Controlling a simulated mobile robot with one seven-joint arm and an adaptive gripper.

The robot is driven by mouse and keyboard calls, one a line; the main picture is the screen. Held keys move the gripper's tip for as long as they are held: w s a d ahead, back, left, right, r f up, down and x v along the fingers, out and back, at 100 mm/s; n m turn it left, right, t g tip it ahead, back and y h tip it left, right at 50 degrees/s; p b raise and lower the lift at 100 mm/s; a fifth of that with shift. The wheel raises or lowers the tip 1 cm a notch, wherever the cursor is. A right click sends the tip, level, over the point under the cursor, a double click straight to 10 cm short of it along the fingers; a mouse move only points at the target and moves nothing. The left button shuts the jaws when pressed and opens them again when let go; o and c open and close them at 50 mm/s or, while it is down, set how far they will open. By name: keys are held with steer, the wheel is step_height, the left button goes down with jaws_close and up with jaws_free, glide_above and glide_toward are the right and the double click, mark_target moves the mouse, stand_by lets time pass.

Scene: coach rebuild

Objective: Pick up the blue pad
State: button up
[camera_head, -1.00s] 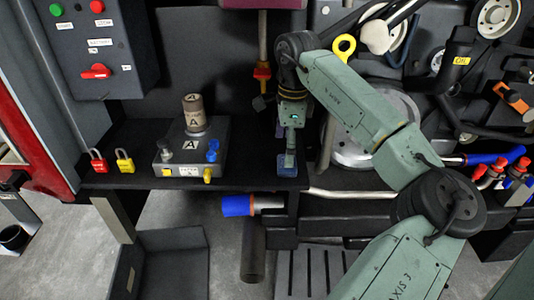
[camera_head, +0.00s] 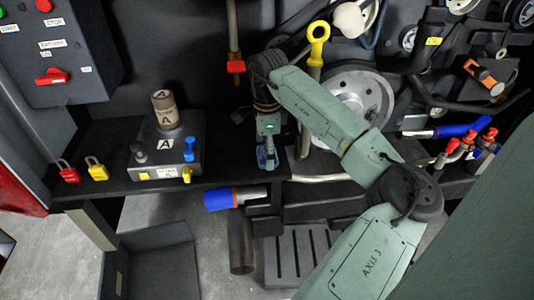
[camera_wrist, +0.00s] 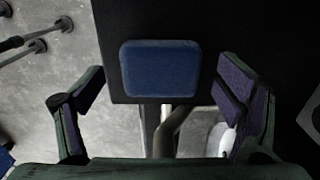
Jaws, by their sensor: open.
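The blue pad (camera_wrist: 160,68) is a flat, rounded block in the wrist view, lying at the end of a dark shelf (camera_wrist: 120,20). My gripper (camera_wrist: 162,82) is open, with one finger to the left of the pad and one to the right, a gap on each side. Neither finger touches the pad in this view. In the head view my gripper (camera_head: 267,163) points down at the shelf's right end. There it mostly covers the pad, and only bluish bits show around the fingers. The height of the fingertips against the pad is hard to tell.
On the shelf to the left stand a grey fixture (camera_head: 158,156) with a cylinder marked A (camera_head: 165,112), a red padlock (camera_head: 68,172) and a yellow padlock (camera_head: 96,170). A yellow ring-topped post (camera_head: 318,40) and a round metal disc (camera_head: 350,98) stand close right of my gripper.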

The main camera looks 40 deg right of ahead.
steer(key=shift+c, duration=0.6)
steer(key=c, duration=1)
steer(key=shift+w+r+b, duration=0.1)
steer(key=shift+r+b, duration=0.4)
steer(key=shift+r, duration=0.4)
steer(key=shift+s+d+r+b, duration=0.2)
steer(key=shift+s+r+b, duration=0.3)
steer(key=shift+r, duration=0.3)
steer(key=s+d+b, duration=0.1)
steer(key=s, duration=0.4)
steer(key=s+d+r+b, duration=0.1)
steer(key=s, duration=0.4)
steer(key=s+d+b, duration=0.1)
steer(key=s, duration=0.3)
steer(key=shift+s+d+r+b, duration=0.1)
steer(key=shift+s+r+b, duration=0.2)
steer(key=shift+s, duration=0.1)
